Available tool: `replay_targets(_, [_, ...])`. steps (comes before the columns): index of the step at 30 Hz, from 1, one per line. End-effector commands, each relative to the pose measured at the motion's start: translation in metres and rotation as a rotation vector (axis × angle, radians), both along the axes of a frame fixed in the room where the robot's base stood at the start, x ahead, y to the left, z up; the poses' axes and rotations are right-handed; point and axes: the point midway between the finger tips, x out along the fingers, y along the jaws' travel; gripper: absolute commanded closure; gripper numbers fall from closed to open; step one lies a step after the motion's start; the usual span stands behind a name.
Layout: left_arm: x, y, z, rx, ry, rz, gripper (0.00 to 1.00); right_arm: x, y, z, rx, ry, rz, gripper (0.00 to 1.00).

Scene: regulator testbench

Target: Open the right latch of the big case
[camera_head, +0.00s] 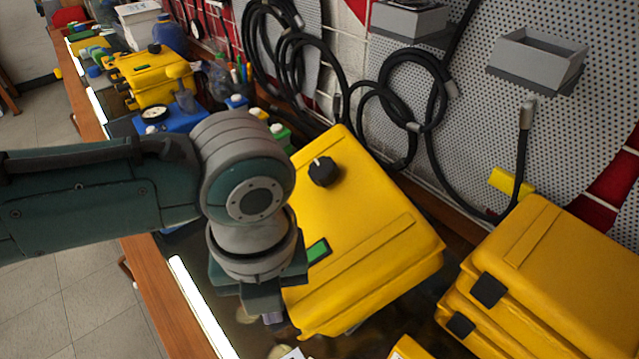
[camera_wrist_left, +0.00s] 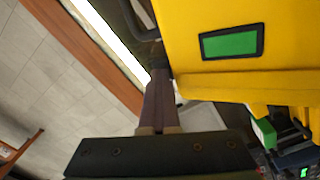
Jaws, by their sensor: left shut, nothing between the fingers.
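A large yellow case (camera_head: 370,215) with a black knob and a green panel (camera_head: 317,251) sits turned at an angle on the bench. My left gripper (camera_head: 272,318) points down at its front left edge; its shut, empty fingers show in the left wrist view (camera_wrist_left: 158,80). There the fingertips are close beside the yellow case (camera_wrist_left: 215,82) and a dark loop-like part (camera_wrist_left: 165,20); I cannot tell whether they touch. Another yellow case (camera_head: 575,260) at the right has black latches (camera_head: 488,290) on its front. My right gripper is not in view.
Coiled black hoses (camera_head: 400,95) hang on the perforated wall behind. Grey bins (camera_head: 535,65) are mounted there. A smaller yellow case (camera_head: 155,78) and a blue box (camera_head: 180,118) stand farther left. A white light strip (camera_head: 200,305) runs along the bench's wooden front edge.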

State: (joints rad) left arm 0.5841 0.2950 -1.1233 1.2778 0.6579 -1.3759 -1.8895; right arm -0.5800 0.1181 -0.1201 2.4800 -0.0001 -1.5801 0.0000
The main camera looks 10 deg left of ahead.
Motion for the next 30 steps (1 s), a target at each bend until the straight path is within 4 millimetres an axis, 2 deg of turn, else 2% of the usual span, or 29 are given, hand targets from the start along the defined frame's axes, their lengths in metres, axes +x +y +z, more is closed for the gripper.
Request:
replay_targets(1, [-0.003,-0.011,-0.003,-0.031,-0.003,-0.011,1.00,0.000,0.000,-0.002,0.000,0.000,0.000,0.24])
replay_targets(30, [-0.014,0.000,-0.015,-0.031,-0.001,-0.012,1.00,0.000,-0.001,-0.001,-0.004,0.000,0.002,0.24])
